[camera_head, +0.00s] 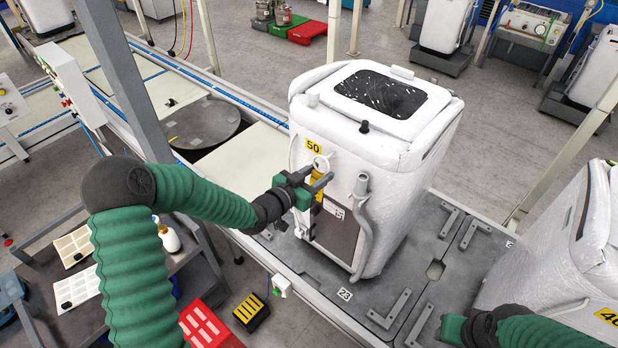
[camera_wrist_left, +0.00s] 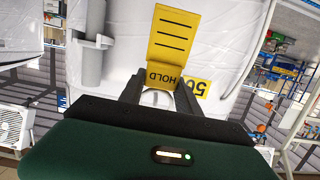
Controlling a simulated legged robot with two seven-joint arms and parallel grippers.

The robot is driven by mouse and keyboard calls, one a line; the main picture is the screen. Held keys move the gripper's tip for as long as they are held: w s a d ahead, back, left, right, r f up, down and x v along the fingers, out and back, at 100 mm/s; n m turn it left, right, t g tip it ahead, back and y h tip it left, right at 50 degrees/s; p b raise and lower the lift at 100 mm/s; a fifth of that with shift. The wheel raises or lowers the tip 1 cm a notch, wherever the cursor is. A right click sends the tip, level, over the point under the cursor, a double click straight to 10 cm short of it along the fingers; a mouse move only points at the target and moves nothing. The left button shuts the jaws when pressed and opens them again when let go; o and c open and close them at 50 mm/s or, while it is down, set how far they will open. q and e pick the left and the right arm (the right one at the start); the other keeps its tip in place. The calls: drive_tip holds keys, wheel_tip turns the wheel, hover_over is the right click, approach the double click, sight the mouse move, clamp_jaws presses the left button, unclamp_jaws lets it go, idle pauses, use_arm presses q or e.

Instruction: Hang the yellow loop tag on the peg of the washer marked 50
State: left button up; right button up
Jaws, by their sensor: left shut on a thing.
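The washer marked 50 (camera_head: 390,150) stands wrapped in white film, its yellow number label (camera_head: 313,147) high on the front. My left gripper (camera_head: 322,172) is at that front, just below the label. It is shut on the white loop (camera_wrist_left: 157,97) of the yellow tag (camera_head: 317,188). In the left wrist view the yellow tag (camera_wrist_left: 173,45) reads HOLD and the 50 label (camera_wrist_left: 201,88) is beside it. I cannot make out the peg; the fingers and loop cover that spot. My right gripper (camera_head: 452,328) is low at the right, its fingers not clear.
A grey vertical pipe (camera_head: 361,225) runs down the washer's front, right of the tag. Another wrapped washer (camera_head: 570,250), with a partly cut-off yellow label, stands at the right. A grey post (camera_head: 125,85) crosses the left side. The grey platform (camera_head: 405,290) has several raised brackets.

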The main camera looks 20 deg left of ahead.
use_arm(q)
drive_tip(key=shift+w+d, duration=0.6)
drive_tip(key=shift+d, duration=0.1)
drive_tip(key=shift+w+d, duration=0.15)
drive_tip(key=shift+w, duration=0.15)
drive_tip(key=shift+w+a+f+b, duration=0.35)
drive_tip(key=shift+w+f+b, duration=0.1)
drive_tip(key=shift+b, duration=0.2)
drive_tip(key=shift+w+d+f+b, duration=0.25)
drive_tip(key=shift+w+d+b, duration=0.05)
drive_tip(key=shift+b, duration=0.05)
use_arm(e)
drive_tip(key=shift+d+f, duration=0.2)
drive_tip(key=shift+f, duration=0.4)
drive_tip(key=shift+d+f, duration=0.15)
drive_tip(key=shift+f, duration=0.4)
use_arm(q)
drive_tip(key=shift+a, duration=0.15)
use_arm(e)
drive_tip(key=shift+a, duration=0.15)
